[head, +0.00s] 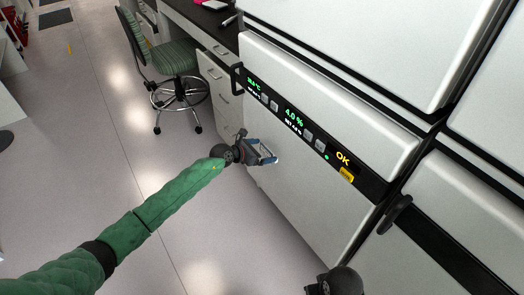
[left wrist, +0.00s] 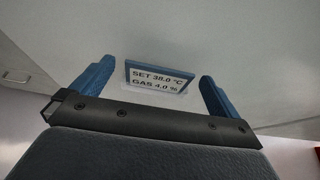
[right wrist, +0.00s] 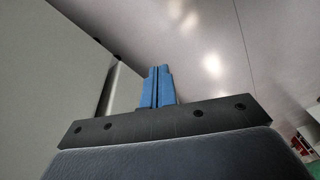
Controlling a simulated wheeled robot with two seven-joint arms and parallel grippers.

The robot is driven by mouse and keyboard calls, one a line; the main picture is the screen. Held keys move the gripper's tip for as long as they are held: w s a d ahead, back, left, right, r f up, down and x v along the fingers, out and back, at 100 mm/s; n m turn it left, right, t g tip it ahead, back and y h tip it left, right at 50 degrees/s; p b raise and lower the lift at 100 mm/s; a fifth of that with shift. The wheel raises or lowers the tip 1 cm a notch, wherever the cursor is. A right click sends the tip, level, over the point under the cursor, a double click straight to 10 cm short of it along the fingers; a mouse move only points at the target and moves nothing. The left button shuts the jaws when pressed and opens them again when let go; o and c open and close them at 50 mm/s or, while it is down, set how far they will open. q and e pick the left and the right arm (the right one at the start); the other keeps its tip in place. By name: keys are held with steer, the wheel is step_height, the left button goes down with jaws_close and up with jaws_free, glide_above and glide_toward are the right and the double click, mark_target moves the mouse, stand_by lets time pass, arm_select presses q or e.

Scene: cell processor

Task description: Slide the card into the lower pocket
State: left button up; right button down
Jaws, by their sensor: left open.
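The card (left wrist: 158,78), blue-edged and printed "SET 38.0 °C" and "GAS 4.0 %", is at the white door front in the left wrist view. A pale clear strip (left wrist: 140,90) shows at its lower edge, perhaps a pocket; I cannot tell how deep the card sits in it. My left gripper (left wrist: 158,85) is open, with one blue finger on each side of the card and gaps between. In the head view my left gripper (head: 262,153) is at the lower door. My right gripper (right wrist: 157,86) is shut and empty, its blue fingers together.
The cabinet's dark panel (head: 318,145) has green readouts, "4.0 %" among them, and a yellow "OK". Black handles (head: 396,214) stick out from the fronts. A green chair (head: 172,60) stands by the bench at the back.

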arm_select(q)
steer(key=b+v, duration=0.1)
steer(key=v, duration=0.6)
steer(key=shift+s+a, duration=0.25)
steer(key=shift+a, duration=0.05)
arm_select(e)
steer(key=shift+a+r+t+y, duration=0.3)
steer(key=shift+a+r+y, duration=0.1)
steer(key=shift+a+r, duration=0.8)
arm_select(q)
steer(key=shift+r, duration=0.15)
arm_select(e)
steer(key=shift+d, duration=0.1)
